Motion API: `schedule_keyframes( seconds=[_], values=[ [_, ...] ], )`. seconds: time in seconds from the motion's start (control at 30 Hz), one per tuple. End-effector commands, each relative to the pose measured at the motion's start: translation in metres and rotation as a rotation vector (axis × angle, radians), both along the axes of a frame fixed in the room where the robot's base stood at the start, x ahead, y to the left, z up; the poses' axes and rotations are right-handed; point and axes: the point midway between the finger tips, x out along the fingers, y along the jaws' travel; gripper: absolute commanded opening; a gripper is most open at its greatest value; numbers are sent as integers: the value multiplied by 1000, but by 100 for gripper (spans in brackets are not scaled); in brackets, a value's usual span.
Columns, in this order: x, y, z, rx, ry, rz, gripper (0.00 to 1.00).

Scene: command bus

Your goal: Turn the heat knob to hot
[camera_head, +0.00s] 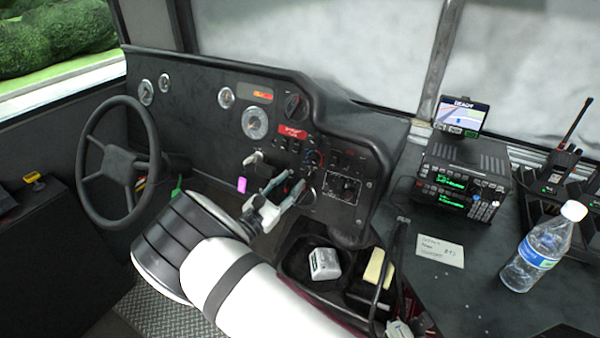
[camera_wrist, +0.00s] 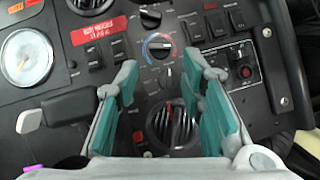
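The heat knob (camera_wrist: 158,46) is a round black dial with a blue and red arc around it, on the dark dashboard. In the wrist view it sits just beyond the gap between my fingertips, near the top middle. In the head view the same knob (camera_head: 313,158) is small, up and right of my gripper (camera_head: 287,184). My gripper (camera_wrist: 163,64) has two teal-padded fingers spread apart with nothing between them. The fingers appear apart from the knob. Its pointer's exact setting is too small to read surely.
A smaller knob (camera_wrist: 167,76) and a round vent (camera_wrist: 173,125) lie below the heat knob. Switches and a red label (camera_wrist: 98,30) are to the left. A control panel (camera_wrist: 233,65) is right. The steering wheel (camera_head: 117,162) stands left; a lever (camera_wrist: 68,108) is nearby.

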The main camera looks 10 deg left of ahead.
Motion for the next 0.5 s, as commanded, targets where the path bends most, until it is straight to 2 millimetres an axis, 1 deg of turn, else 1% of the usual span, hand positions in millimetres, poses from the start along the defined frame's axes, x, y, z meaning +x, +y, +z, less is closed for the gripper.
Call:
schedule_keyframes(
  seconds=[0.03,0.1,0.2,0.33,0.5],
  values=[
    [-8,5,-2,-1,0,3,36],
    [-17,10,-4,0,0,3,36],
    [-26,15,-6,0,1,1,36],
    [-32,18,-7,0,0,1,36],
    [-34,18,-8,0,-1,0,36]
  ],
)
